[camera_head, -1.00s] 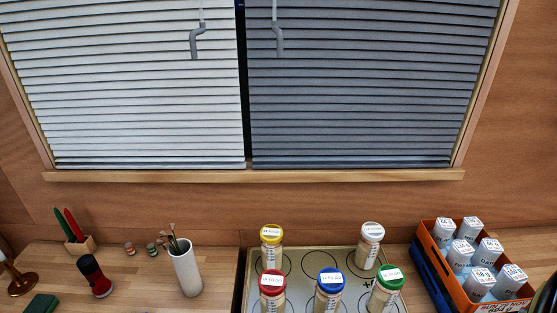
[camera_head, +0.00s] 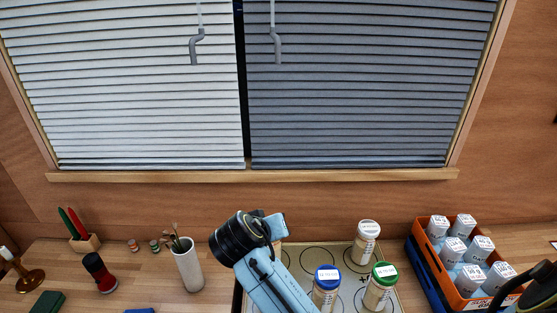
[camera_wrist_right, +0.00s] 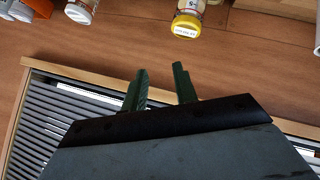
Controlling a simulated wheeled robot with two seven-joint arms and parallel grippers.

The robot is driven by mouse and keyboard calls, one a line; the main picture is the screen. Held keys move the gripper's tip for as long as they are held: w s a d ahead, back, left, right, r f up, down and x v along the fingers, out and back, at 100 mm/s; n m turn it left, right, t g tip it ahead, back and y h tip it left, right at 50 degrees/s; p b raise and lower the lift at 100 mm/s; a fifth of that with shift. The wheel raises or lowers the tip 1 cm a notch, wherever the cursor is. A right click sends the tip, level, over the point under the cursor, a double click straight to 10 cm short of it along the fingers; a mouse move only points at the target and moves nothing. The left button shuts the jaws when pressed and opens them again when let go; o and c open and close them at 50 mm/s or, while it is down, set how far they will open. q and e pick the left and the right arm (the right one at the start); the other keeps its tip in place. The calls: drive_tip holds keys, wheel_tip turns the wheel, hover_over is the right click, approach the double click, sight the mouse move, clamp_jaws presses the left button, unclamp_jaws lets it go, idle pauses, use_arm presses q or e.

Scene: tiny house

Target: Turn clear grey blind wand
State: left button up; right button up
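Two grey crank-shaped blind wands hang near the window's middle in the head view. One wand (camera_head: 194,48) hangs in front of the light left blind (camera_head: 120,90). The other wand (camera_head: 277,46) hangs in front of the darker grey right blind (camera_head: 355,90). An arm of mine rises from the bottom middle, below the sill; its fingertips do not show there. In the right wrist view my right gripper (camera_wrist_right: 160,87) has two dark green fingers, apart with nothing between them. Neither wand shows in that view. My left gripper is not seen.
A wooden sill (camera_head: 250,175) runs under the blinds. Below are a white brush cup (camera_head: 188,270), a white-lidded jar (camera_head: 366,243), blue- and green-lidded jars, and an orange crate (camera_head: 423,230) of bottles. A yellow-lidded jar (camera_wrist_right: 187,26) shows in the wrist view. The space before the blinds is clear.

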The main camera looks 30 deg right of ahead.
drive_tip(key=w+a+r+m+h, duration=0.1)
drive_tip(key=w+r+m+h, duration=0.2)
drive_tip(key=r, duration=0.7)
drive_tip(key=w+a+r+m+h, duration=0.15)
drive_tip(key=w+r, duration=0.25)
drive_tip(key=r, duration=0.5)
drive_tip(key=m+g+h, duration=0.2)
drive_tip(key=m+h, duration=0.3)
drive_tip(key=m, duration=0.2)
approach(276, 53)
drive_tip(key=p+x, duration=0.4)
drive_tip(key=x, duration=0.5)
drive_tip(key=shift+d+p, duration=0.3)
drive_tip(key=shift+p, duration=0.1)
drive_tip(key=shift+w+d, duration=0.2)
drive_tip(key=shift+d, duration=0.35)
clamp_jaws()
